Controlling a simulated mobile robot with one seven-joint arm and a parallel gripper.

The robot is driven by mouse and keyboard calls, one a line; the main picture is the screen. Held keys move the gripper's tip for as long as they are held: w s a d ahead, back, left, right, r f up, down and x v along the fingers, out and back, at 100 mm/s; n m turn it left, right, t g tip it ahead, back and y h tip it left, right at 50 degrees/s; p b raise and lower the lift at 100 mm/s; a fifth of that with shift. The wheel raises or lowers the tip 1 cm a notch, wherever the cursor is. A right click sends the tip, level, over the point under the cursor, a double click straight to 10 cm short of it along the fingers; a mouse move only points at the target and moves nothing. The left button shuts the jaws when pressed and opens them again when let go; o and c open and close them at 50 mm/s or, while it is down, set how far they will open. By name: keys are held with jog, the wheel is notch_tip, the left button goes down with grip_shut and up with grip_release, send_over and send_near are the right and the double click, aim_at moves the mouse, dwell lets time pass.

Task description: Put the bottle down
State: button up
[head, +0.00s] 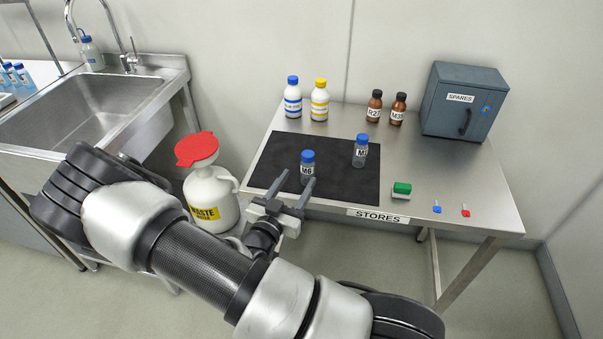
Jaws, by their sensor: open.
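A small clear bottle with a blue cap, labelled M6 (307,161), stands upright on the black mat (275,152) on the STORES table. A second blue-capped clear bottle (360,151) stands upright on the mat to its right and farther back; its label is only partly readable. My gripper (297,179) is open at the front edge of the mat, with its fingers pointing at the M6 bottle. The right finger covers part of the bottle's lower body. I cannot tell whether the fingertips reach around the bottle or touch it.
White bottles with blue (292,100) and yellow (320,101) caps, two brown bottles (374,107) and a SPARES cabinet (463,102) stand at the table's back. A green-topped block (401,190) sits right of the mat. A waste jug (210,195) and sink (90,110) are left.

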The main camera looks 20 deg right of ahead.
jog(key=w+a+m+g+y, duration=0.1)
jog(key=w+a+g+y, duration=0.25)
jog(key=a+y, duration=0.45)
jog(key=s+a+r+n+g+y, duration=0.1)
jog(key=s+a+r+n+y, duration=0.2)
jog(key=a+r+y, duration=0.5)
jog(key=s+d+r+n+g, duration=0.1)
jog(key=s+r+n, duration=0.3)
jog(key=s+r, duration=0.65)
jog(key=s+d+r+n+g+h, duration=0.1)
jog(key=s+d+r, duration=0.2)
jog(key=s, duration=0.2)
jog(key=s+d+r+n+h, duration=0.2)
jog(key=s+d+r, duration=0.1)
jog(key=s, duration=0.3)
jog(key=shift+s+d+r+g, duration=0.15)
jog(key=shift+s+d+g, duration=0.1)
jog(key=shift+d+g, duration=0.15)
